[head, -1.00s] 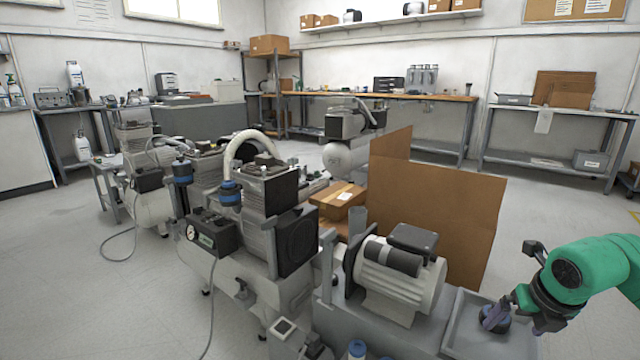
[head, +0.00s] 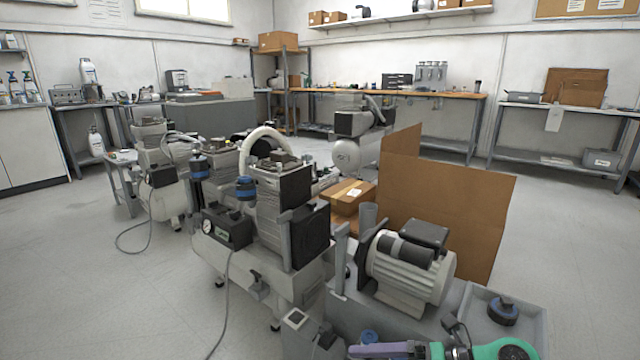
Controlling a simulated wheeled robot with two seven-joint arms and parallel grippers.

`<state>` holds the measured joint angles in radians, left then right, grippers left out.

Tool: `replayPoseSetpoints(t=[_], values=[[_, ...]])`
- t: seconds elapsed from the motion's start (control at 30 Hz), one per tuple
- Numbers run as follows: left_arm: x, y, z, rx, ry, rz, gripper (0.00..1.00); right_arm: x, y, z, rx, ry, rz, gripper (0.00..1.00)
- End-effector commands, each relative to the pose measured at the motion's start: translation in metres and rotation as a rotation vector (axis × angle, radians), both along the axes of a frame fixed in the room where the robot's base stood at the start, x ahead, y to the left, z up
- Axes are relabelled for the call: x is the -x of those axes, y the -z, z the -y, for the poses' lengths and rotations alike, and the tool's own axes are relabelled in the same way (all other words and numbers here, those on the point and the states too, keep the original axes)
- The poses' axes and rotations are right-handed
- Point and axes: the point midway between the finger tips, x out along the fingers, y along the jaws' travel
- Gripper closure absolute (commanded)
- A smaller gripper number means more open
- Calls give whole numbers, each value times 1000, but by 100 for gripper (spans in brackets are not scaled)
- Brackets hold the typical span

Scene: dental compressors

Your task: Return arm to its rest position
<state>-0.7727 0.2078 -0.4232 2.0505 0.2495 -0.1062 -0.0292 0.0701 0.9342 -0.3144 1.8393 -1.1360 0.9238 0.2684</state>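My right arm is green and comes in low at the bottom right of the head view. Its gripper (head: 385,350) lies along the bottom edge of the picture and points left, with a purple finger showing. The lower part is cut off by the frame, so I cannot tell how far apart the fingers are. A round dark cap with a blue band (head: 503,311) sits in the grey tray (head: 540,325), apart from the gripper. My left gripper is not in view.
A motor (head: 408,268) stands on the grey bench left of the tray, just beyond my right gripper. A compressor (head: 275,215) with a white hose stands further left. A cardboard panel (head: 450,210) rises behind the motor. Open floor lies right of the tray.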

Motion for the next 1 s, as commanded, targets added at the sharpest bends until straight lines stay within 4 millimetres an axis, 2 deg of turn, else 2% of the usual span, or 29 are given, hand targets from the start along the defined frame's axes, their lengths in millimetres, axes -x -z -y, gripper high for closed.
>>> replayPoseSetpoints(t=[0.03, 0.1, 0.13, 0.17, 0.2, 0.3, 0.4, 0.5, 0.57, 0.6, 0.77, 0.87, 1.0], values=[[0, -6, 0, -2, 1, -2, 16, 7, -11, -26, -263, 88, -111, 0], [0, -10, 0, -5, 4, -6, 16, -1, -17, -30, -606, 305, -311, 0], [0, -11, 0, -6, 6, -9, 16, -5, -9, -24, -720, 411, -409, 0], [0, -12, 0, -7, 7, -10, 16, -8, 4, -18, -816, 516, -510, 0], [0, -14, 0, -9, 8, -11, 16, -7, 26, -11, -919, 650, -650, 0], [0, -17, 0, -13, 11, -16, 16, 11, 88, -3, -1068, 919, -967, 0], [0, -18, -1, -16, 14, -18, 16, 42, 136, -9, -1129, 1093, -1222, 0], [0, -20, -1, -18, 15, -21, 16, 77, 171, -23, -1160, 1220, -1453, 0], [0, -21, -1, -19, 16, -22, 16, 101, 188, -35, -1168, 1281, -1590, 0], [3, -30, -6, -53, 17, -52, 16, 98, 176, -27, -1128, 1313, -1564, 0], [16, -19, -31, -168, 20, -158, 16, 111, 187, -2, -994, 1459, -1536, 0], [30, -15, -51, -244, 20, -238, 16, 124, 191, 18, -900, 1562, -1523, 0], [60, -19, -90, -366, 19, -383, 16, 155, 187, 58, -735, 1734, -1502, 0]])
